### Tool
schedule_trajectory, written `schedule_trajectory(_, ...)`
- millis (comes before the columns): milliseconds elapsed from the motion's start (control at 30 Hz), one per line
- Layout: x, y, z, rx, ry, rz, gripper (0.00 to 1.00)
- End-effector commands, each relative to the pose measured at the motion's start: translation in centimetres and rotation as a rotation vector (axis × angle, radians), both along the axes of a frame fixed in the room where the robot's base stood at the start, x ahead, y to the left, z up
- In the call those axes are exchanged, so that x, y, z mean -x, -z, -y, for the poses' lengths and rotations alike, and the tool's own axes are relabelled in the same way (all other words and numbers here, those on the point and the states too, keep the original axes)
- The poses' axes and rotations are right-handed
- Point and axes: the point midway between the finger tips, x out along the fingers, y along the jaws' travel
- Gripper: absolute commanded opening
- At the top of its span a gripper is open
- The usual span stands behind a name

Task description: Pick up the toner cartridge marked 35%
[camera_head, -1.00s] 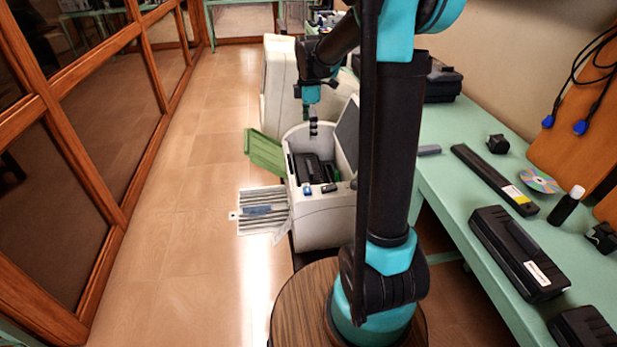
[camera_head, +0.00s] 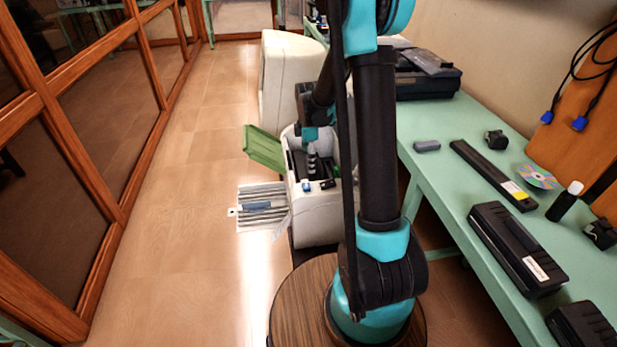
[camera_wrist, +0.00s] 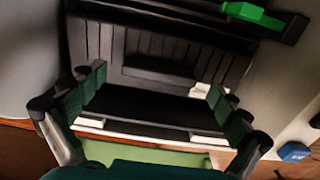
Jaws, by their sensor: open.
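My gripper (camera_head: 313,166) is lowered into the open top of the white printer (camera_head: 318,228). In the wrist view my gripper (camera_wrist: 158,92) is open, its green-padded fingers on either side of a black cartridge-like part (camera_wrist: 150,108) inside the printer. White patches show on that part, but no percentage is legible, and contact with the fingers cannot be told. A black toner cartridge (camera_head: 515,246) with a white label lies on the green table (camera_head: 455,215); its label is also unreadable. Another black unit (camera_head: 583,330) is cut off at the lower right.
The printer's green flap (camera_head: 264,149) and a striped grey panel (camera_head: 262,207) stick out to its left. A taller white machine (camera_head: 288,80) stands behind. A long black bar (camera_head: 492,174), a disc (camera_head: 538,176) and a bottle (camera_head: 565,202) lie or stand on the table. The left floor is clear.

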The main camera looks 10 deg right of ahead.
Motion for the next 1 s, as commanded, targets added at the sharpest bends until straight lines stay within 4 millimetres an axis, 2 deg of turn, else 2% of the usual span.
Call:
schedule_trajectory(167,0.0,1.7,0.0,0.000,0.000,0.000,1.00)
schedule_trajectory(433,0.0,1.9,0.0,0.000,0.000,0.000,0.99)
schedule_trajectory(1000,0.0,1.8,0.0,0.000,0.000,0.000,0.28)
